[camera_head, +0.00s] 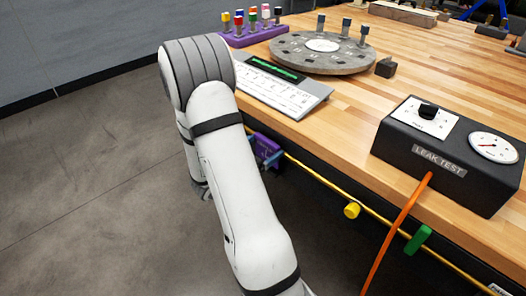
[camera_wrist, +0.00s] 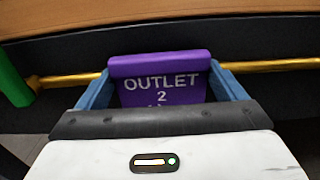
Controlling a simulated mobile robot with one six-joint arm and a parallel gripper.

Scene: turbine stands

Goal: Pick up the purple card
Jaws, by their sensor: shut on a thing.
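The purple card (camera_wrist: 162,78) carries the words "OUTLET 2" and sits at the yellow rail in the wrist view. Its top edge overlaps the rail; I cannot tell whether it still hangs on it. My gripper (camera_wrist: 163,92) has one blue finger at each side of the card and is shut on it. The card's lower part is hidden behind my gripper body. In the head view the card (camera_head: 266,148) shows beside my arm, below the table's front edge, with a blue finger near it.
An orange hose (camera_head: 398,225) hangs from the black leak test box (camera_head: 450,155).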

